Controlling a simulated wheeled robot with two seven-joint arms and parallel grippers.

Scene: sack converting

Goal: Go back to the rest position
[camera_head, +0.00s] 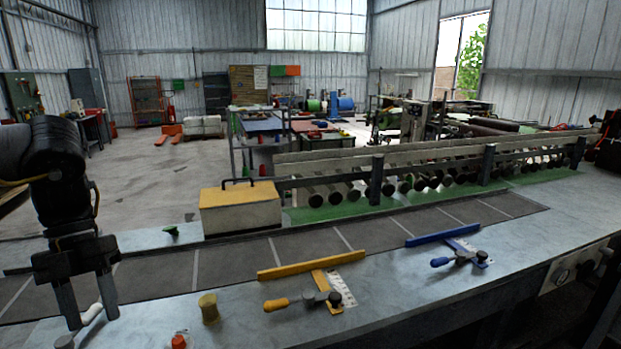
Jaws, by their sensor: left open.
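My left gripper (90,314) hangs fingers down at the left of the picture, above the front part of the grey bench (240,320). Its two fingers are apart. A white-handled item (92,313) shows between and behind the fingers. It seems to lie on the bench, and I cannot tell its distance from them. My right gripper is not in view.
A yellow-handled square (310,292) and a blue one (455,256) lie on the bench. A yellow spool (208,308) and an orange-capped item (179,341) stand near the gripper. A yellow-lidded box (240,210) stands behind the dark strip (300,245).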

